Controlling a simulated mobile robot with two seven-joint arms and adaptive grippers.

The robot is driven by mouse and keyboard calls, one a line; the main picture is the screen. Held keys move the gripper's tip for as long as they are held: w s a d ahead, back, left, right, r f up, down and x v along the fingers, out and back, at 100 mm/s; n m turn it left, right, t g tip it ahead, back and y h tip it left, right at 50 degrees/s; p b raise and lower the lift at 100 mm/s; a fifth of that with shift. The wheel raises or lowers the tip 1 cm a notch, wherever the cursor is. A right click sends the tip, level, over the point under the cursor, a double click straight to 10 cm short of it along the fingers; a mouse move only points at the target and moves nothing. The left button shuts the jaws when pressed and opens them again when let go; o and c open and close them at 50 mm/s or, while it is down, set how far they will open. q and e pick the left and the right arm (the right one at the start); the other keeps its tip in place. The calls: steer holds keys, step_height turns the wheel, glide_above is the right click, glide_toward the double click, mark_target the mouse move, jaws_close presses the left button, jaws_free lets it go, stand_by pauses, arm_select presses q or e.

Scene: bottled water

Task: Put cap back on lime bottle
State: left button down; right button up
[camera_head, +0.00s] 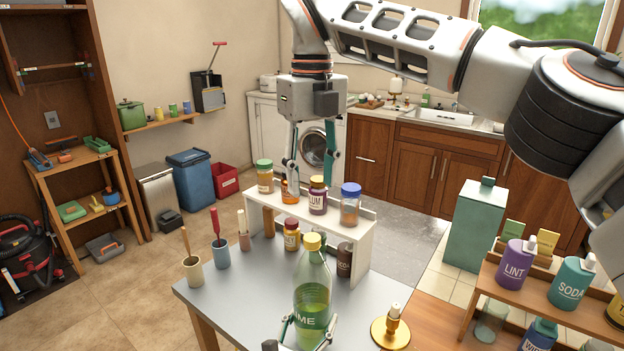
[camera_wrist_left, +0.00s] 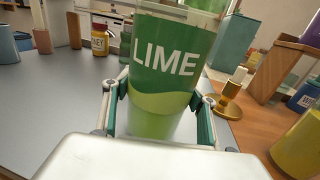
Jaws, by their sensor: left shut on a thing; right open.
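The lime bottle (camera_head: 313,295), clear with a green LIME label, stands upright at the front of the grey table. A yellow cap (camera_head: 312,242) sits at the top of its neck; I cannot tell how tightly. My left gripper (camera_head: 311,328) is shut around the lower part of the bottle. In the left wrist view its fingers (camera_wrist_left: 158,103) press on both sides of the label (camera_wrist_left: 165,58); the cap is out of that view. My right gripper (camera_head: 311,165) is open and empty, pointing down over the white shelf, apart from the cap. One finger overlaps an amber bottle in the picture.
The white shelf (camera_head: 362,232) behind the lime bottle carries several capped jars, including a plum one (camera_head: 318,196). Cups with brushes (camera_head: 193,270) stand at the left. A brass holder (camera_head: 391,332) stands right of the bottle. The grey tabletop is clear at front left.

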arm_select(q)
steer(key=c, duration=0.7)
jaws_free()
steer(key=shift+o, duration=0.2)
steer(key=shift+s, duration=0.1)
steer(key=v, duration=1.2)
steer(key=shift+r, duration=0.1)
